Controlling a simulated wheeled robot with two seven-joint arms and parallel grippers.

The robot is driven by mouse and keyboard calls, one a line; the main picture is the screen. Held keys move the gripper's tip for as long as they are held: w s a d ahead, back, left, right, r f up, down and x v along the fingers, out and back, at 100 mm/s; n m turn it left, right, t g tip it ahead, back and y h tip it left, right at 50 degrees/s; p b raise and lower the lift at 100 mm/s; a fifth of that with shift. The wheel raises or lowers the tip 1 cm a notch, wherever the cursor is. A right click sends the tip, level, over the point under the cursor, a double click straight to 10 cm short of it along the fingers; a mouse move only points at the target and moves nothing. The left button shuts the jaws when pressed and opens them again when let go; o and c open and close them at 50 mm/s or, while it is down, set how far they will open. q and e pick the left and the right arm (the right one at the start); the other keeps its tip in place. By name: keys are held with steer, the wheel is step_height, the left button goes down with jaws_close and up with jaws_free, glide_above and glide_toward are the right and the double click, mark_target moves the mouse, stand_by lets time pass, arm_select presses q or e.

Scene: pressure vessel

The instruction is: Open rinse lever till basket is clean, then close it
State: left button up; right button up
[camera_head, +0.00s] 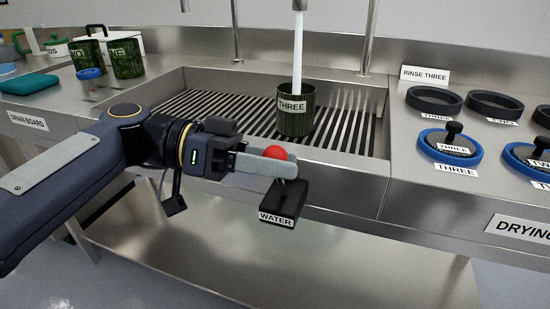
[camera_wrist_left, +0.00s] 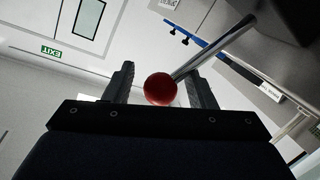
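The rinse lever has a red ball knob (camera_head: 276,152) and stands on a black box marked WATER (camera_head: 284,200) at the sink's front edge. My left gripper (camera_head: 284,164) is at the knob, one finger partly covering it in the head view. In the left wrist view the red knob (camera_wrist_left: 160,89) lies between the two fingers, with a gap visible on each side. The dark green basket marked THREE (camera_head: 295,118) stands upright on the sink grate. A white water stream (camera_head: 298,50) falls into it. Its inside is hidden. My right gripper is not in view.
The sink grate (camera_head: 230,118) is bare around the basket. A RINSE THREE sign (camera_head: 425,74), black rings (camera_head: 434,100) and blue rings with black lids (camera_head: 450,147) are at right. Two green baskets (camera_head: 126,58) and a teal cloth-like item (camera_head: 30,84) are on the left counter.

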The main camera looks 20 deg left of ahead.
arm_select(q)
steer(key=p+v, duration=0.1)
steer(key=v, duration=0.6)
steer(key=shift+a, duration=0.4)
steer(key=shift+s+r, duration=0.1)
steer(key=s+f+n+t+y, duration=0.1)
steer(key=s+f+n+y, duration=0.25)
steer(key=f, duration=0.55)
steer(key=s+f+n+t+y, duration=0.1)
steer(key=s+f+n+y, duration=0.1)
steer(key=f+n+y, duration=0.45)
steer(key=s+f+n+t+y, duration=0.1)
steer(key=s+f+n+y, duration=0.15)
steer(key=f, duration=0.85)
step_height(320, 180, up, 29)
steer(key=a+p, duration=0.1)
steer(key=p, duration=2.8)
steer(key=shift+s+a, duration=0.2)
